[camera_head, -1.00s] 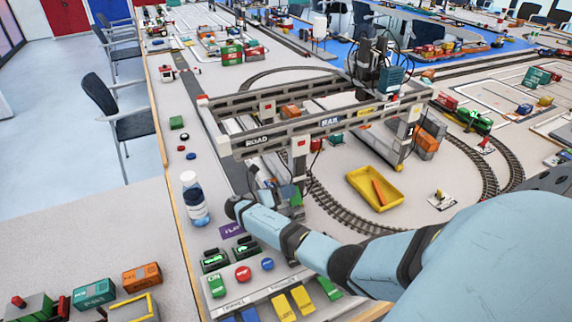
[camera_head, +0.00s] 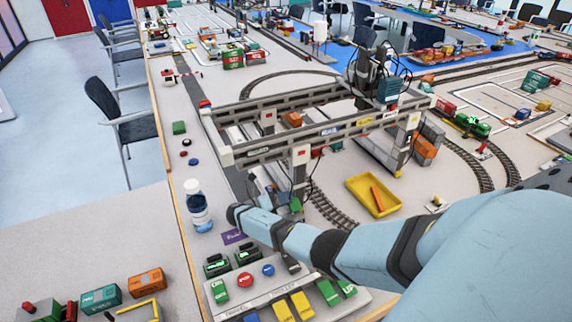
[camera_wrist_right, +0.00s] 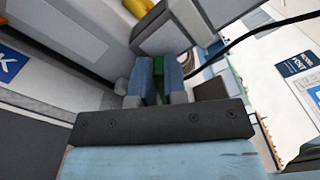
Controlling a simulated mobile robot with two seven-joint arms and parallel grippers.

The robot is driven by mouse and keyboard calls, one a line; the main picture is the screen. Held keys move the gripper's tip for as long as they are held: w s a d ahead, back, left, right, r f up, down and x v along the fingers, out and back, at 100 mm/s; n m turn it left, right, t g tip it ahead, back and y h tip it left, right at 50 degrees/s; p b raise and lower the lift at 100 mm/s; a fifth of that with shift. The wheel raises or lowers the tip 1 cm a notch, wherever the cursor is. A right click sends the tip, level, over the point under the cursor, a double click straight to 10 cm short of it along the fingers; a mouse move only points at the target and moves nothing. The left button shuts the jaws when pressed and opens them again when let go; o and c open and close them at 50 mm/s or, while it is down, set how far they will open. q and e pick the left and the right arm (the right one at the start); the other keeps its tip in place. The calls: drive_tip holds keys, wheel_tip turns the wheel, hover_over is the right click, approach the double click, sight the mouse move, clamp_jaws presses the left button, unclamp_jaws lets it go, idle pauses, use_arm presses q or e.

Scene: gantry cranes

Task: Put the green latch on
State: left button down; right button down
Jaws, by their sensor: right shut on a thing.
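My right gripper (camera_head: 276,198) reaches in beside the near leg of the gantry crane (camera_head: 300,172), low down at its left side. It is shut on the green latch (camera_head: 296,205), of which only a small green piece shows by the leg. My left gripper is not in view.
A control panel (camera_head: 262,312) with coloured buttons lies in front of the crane. A water bottle (camera_head: 198,208) stands at the left table edge. A yellow tray (camera_head: 355,184) lies right of the leg, near curved track. Black cables hang by the crane.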

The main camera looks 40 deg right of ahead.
drive_tip(key=n, duration=0.1)
drive_tip(key=w+f+n, duration=0.1)
drive_tip(key=shift+d+n, duration=0.1)
drive_tip(key=shift+n, duration=0.3)
drive_tip(key=shift+w+f+n+b, duration=0.1)
drive_tip(key=shift+f+n+b, duration=0.3)
drive_tip(key=shift+n, duration=0.5)
drive_tip(key=shift+w+f+n+b, duration=0.15)
drive_tip(key=shift+f+n, duration=0.45)
drive_tip(key=shift+n, duration=0.3)
drive_tip(key=c, duration=1.2)
unclamp_jaws()
drive_tip(key=shift+o, duration=0.2)
drive_tip(key=shift+s, duration=0.15)
drive_tip(key=shift+s+f, duration=0.1)
